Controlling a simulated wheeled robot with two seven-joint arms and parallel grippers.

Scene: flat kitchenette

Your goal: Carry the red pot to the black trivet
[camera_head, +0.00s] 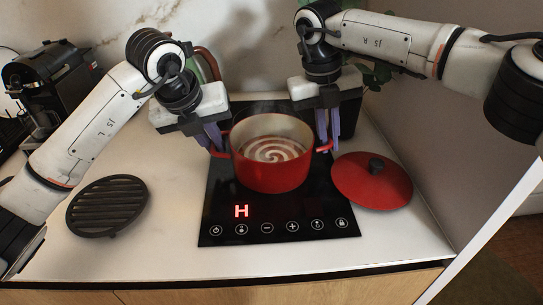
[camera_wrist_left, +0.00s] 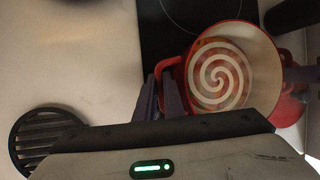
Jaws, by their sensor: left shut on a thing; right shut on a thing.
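The red pot (camera_head: 270,172) is on the black cooktop in the head view, upright, with a red and white swirl inside. In the left wrist view the pot (camera_wrist_left: 236,110) shows at the right. My left gripper (camera_head: 217,138) is shut on the pot's left handle; its fingers (camera_wrist_left: 160,98) show in the left wrist view. My right gripper (camera_head: 329,138) is shut on the right handle. The black trivet (camera_head: 107,205) is a round slatted plate on the counter at the left, and it also shows in the left wrist view (camera_wrist_left: 42,135).
The cooktop (camera_head: 330,222) shows a red H. A red lid (camera_head: 372,183) with a black knob lies right of the pot, partly over the cooktop edge. A black appliance (camera_head: 50,85) stands at the back left. The counter between trivet and cooktop is clear.

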